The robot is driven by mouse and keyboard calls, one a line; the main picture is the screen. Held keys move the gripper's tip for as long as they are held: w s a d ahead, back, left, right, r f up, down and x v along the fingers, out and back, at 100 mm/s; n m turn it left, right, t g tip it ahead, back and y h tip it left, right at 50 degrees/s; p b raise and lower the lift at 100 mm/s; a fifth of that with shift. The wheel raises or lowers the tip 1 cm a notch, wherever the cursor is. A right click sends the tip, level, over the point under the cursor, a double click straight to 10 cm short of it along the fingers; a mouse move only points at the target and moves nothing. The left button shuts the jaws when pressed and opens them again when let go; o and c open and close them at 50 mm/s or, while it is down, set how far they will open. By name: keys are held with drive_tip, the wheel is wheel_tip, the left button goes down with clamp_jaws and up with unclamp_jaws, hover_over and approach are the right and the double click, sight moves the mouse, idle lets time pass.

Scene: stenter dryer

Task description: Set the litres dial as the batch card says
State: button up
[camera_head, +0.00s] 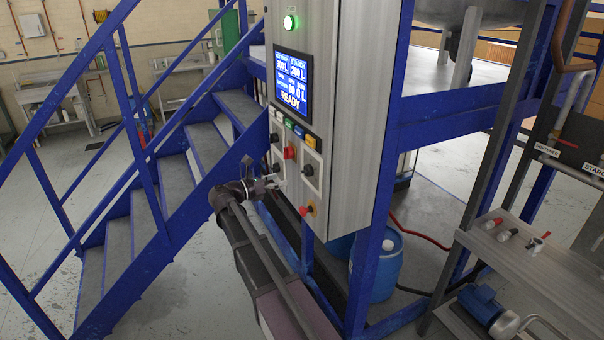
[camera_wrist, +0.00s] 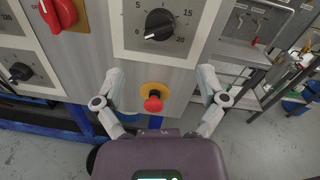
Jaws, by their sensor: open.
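A black dial (camera_wrist: 159,24) on a grey plate with a scale up to 20 fills the top of the wrist view; its white pointer line points lower left, near the scale's low end. In the head view this dial (camera_head: 308,170) is low on the cabinet's right. Another black dial (camera_wrist: 20,71) is at the left. No label shows which one is litres. My gripper (camera_wrist: 161,72) is open and empty, its fingers spread below the dial and apart from it; in the head view it is beside the panel (camera_head: 272,183). I cannot make out a batch card.
A red mushroom button on a yellow base (camera_wrist: 153,103) lies between my fingers in the wrist view. A red rotary switch (camera_wrist: 57,12) is left of the dial. The cabinet screen (camera_head: 292,80) reads READY. Blue stairs (camera_head: 170,190) stand left; a bench (camera_head: 540,260) stands right.

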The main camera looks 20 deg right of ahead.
sight(302, 172)
drive_tip(key=d, duration=0.6)
drive_tip(key=w+d, duration=0.1)
drive_tip(key=d, duration=0.1)
drive_tip(key=shift+d, duration=0.4)
drive_tip(key=shift+c, duration=0.2)
